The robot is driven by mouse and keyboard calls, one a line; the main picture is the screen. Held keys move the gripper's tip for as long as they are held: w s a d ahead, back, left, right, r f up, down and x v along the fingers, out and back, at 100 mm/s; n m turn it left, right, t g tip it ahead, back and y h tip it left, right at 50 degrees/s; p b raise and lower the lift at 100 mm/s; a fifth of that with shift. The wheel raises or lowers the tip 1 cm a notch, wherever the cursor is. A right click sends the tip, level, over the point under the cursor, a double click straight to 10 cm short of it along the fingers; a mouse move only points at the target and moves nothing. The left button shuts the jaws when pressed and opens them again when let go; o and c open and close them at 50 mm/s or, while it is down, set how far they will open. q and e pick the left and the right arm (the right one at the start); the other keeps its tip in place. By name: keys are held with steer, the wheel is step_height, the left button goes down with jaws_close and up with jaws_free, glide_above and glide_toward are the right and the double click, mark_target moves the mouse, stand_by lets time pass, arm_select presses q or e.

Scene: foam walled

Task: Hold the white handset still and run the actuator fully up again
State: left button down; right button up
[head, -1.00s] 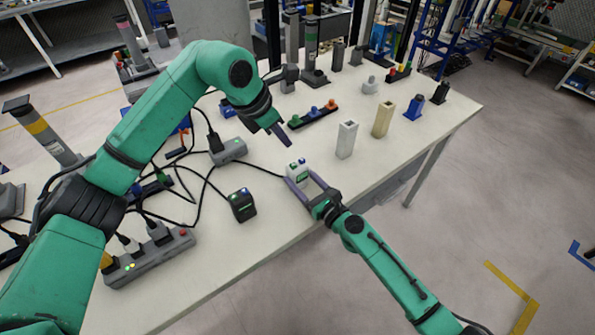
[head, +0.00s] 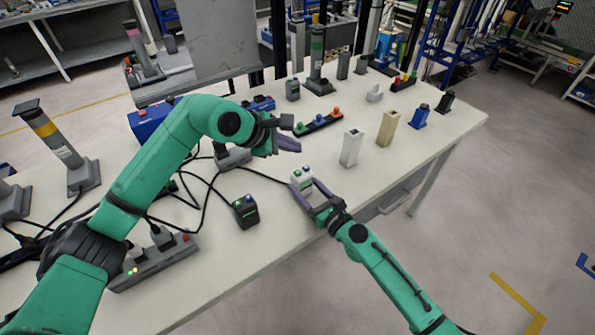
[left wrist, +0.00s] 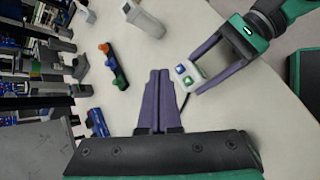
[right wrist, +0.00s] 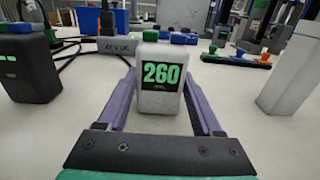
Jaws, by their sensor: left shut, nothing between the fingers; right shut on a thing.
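The white handset (head: 302,180) stands upright near the table's front edge, with a green and a blue button on top. In the right wrist view the handset (right wrist: 161,82) shows a green 260 on its dark display. My right gripper (head: 306,188) is shut on it, one finger on each side. My left gripper (head: 290,145) is shut and empty, above the table and beyond the handset. In the left wrist view its closed fingers (left wrist: 160,78) are apart from the handset (left wrist: 188,75). Lift columns stand with a yellow band (head: 45,130) and a green band (head: 317,50); I cannot tell which the handset drives.
A black handset (head: 245,211) stands left of the white one. A grey box (head: 233,158), cables and a power strip (head: 155,263) lie further left. A white block (head: 351,148), a beige block (head: 388,128) and a button strip (head: 318,126) stand to the right and behind.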

arm_select(q)
steer(key=shift+f, duration=2.65)
steer(key=shift+f, duration=0.4)
steer(key=shift+f, duration=0.55)
stand_by(0.8)
steer(key=shift+r, duration=0.1)
stand_by(2.4)
steer(key=shift+r, duration=0.85)
steer(key=shift+r, duration=2.55)
